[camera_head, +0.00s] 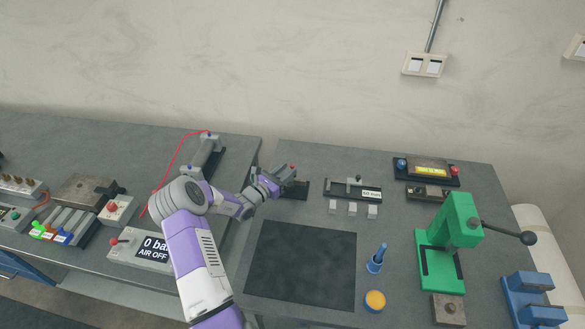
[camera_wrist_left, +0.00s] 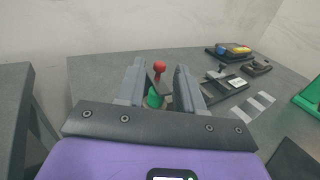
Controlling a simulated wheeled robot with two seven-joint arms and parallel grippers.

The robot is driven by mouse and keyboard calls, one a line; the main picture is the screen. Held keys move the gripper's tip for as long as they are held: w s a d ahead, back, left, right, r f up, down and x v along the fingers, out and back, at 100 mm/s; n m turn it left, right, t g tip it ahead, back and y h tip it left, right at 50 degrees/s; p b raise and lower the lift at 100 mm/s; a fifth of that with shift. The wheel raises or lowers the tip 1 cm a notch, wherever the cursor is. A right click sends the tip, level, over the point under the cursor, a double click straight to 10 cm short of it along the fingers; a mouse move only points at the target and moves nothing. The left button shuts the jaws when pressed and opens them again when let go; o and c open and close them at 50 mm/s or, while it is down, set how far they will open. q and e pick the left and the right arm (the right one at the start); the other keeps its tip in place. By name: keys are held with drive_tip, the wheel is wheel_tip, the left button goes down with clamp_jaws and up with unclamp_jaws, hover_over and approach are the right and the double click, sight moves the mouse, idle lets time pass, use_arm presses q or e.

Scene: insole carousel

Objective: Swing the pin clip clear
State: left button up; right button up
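My left gripper (camera_head: 283,176) reaches over a small dark fixture (camera_head: 300,190) on the bench. In the left wrist view its fingers (camera_wrist_left: 158,80) stand apart, open. Between them shows a red ball knob (camera_wrist_left: 159,66) above a dark upright piece and a green part (camera_wrist_left: 153,100); this looks like the pin clip, though I cannot be sure. A gap shows between the knob and each finger. The fingers and gripper body hide much of the fixture. My right gripper is not in view.
A grey fixture (camera_head: 350,188) with a labelled plate stands right of the gripper, with small light blocks in front. A dark mat (camera_head: 300,265) lies nearer. A green press (camera_head: 445,240) with a lever stands at right. A gap separates this bench from the left one.

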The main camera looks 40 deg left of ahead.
sight(292, 166)
use_arm(q)
drive_tip(key=shift+w+d, duration=0.1)
drive_tip(key=shift+w, duration=1.8)
clamp_jaws()
